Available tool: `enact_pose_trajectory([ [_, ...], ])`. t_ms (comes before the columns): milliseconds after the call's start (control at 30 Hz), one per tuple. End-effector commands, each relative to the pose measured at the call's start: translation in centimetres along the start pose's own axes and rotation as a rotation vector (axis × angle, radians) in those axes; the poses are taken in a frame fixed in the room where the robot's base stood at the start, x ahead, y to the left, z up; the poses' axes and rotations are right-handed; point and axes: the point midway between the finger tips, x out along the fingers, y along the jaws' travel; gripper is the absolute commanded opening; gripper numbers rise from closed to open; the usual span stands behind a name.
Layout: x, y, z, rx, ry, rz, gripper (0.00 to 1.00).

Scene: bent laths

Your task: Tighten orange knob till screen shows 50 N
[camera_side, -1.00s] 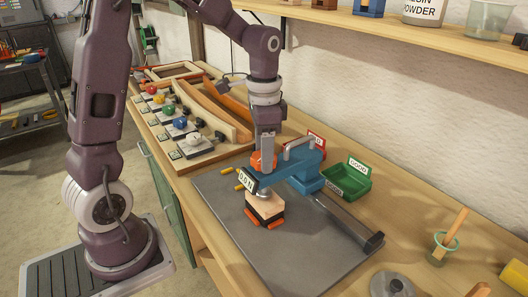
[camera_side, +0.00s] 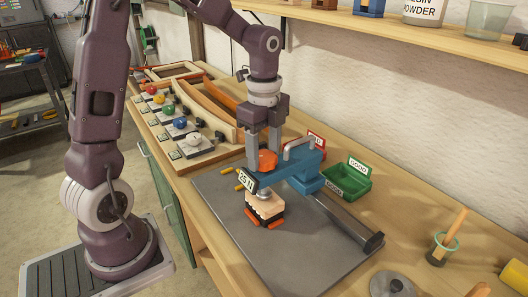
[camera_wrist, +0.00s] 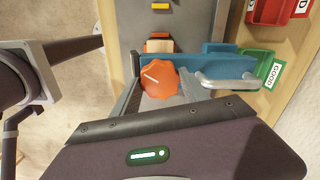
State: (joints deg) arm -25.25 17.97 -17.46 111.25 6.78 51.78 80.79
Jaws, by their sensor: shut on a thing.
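The orange knob (camera_side: 262,160) sits on top of the blue clamp (camera_side: 306,177). It also shows in the wrist view (camera_wrist: 158,79), with a pale line on its top. My gripper (camera_side: 263,155) points down and is shut on the knob, with one finger on each side. The small screen (camera_side: 246,182) on the front of the clamp seems to read about 25 N, but the digits are tiny. Under the clamp is a pale wooden stack (camera_side: 264,206) with a wavy side, above dark and orange pieces (camera_side: 250,223).
A grey plate (camera_side: 245,245) lies under the clamp, with a dark rail (camera_side: 345,221) to the right. A green bin (camera_side: 347,184) marked GOOD and a red bin (camera_side: 317,141) stand behind. Several coloured knobs (camera_side: 180,123) sit on a board at left. The plate's front is clear.

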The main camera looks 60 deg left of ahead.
Motion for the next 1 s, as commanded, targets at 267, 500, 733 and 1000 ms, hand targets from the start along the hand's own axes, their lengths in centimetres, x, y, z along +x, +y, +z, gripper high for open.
enact_pose_trajectory([
  [267, -0.10, -0.10, -0.04, 0.164, 0.001, -0.004, 0.11],
  [500, -0.10, -0.10, -0.01, 0.238, 0.000, -0.004, 0.11],
  [733, -0.10, -0.10, -0.02, 0.262, 0.000, -0.004, 0.11],
  [1000, -0.10, -0.11, -0.02, 0.262, 0.000, -0.004, 0.11],
])
